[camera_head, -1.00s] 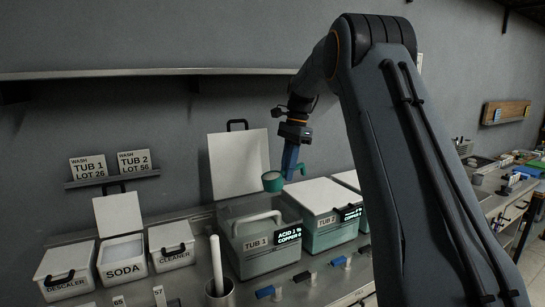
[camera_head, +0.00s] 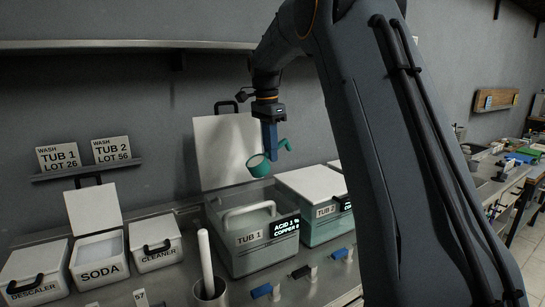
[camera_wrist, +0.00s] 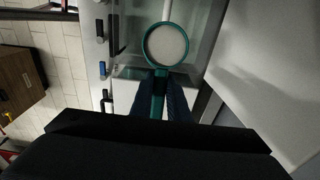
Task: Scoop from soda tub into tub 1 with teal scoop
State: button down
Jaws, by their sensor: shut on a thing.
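My gripper (camera_head: 270,140) is shut on the handle of the teal scoop (camera_head: 257,166), above the open tub 1 (camera_head: 235,258). In the wrist view the scoop (camera_wrist: 147,52) shows white powder (camera_wrist: 167,45) in its cup, between my gripper's fingers (camera_wrist: 160,90) and the picture's top. In the head view the cup looks slightly tilted. Tub 1's white lid stands raised behind it (camera_head: 228,150). The soda tub (camera_head: 100,272) is at the left, its lid up and white content (camera_head: 99,247) inside.
Tub 2 (camera_head: 320,232) is lidded, right of tub 1. The descaler tub (camera_head: 36,290) and cleaner tub (camera_head: 156,258) flank the soda tub with lids shut. A metal cup (camera_head: 211,292) holding a white rod stands in front. Coloured handles (camera_head: 262,291) line the front.

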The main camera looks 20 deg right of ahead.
aim_at(259, 155)
jog(key=shift+s+a+f+h+b, duration=0.15)
jog(key=shift+a+h+b, duration=0.75)
jog(key=shift+b, duration=0.9)
jog(key=a+h+b, duration=0.1)
jog(key=h+b, duration=0.1)
jog(key=a+f+t+h+b, duration=0.1)
jog(key=h+b, duration=0.1)
jog(key=shift+s+a, duration=0.1)
jog(key=shift+s, duration=0.1)
jog(key=shift+s+a+t+h+b, duration=0.15)
jog(key=shift+a+t+h+b, duration=0.3)
jog(key=shift+h+b, duration=0.8)
jog(key=shift+a, duration=0.1)
jog(key=shift+r, duration=0.15)
jog(key=shift+d+r+g+y+p, duration=0.25)
jog(key=shift+d+y+p, duration=0.25)
jog(key=shift+p, duration=0.4)
jog(key=d+y+p, duration=0.1)
jog(key=p, duration=0.1)
jog(key=d+y+p, duration=0.1)
jog(key=y+p, duration=0.1)
jog(key=shift+w+r+g, duration=0.2)
jog(key=shift+r+g, duration=0.1)
jog(key=y+p, duration=0.1)
jog(key=d+y+p, duration=0.1)
jog(key=shift+w+d+g+y, duration=0.15)
jog(key=shift+d+g+y, duration=0.05)
jog(key=shift+g+y, duration=0.15)
jog(key=shift+d+p, duration=0.1)
jog(key=shift+p, duration=0.4)
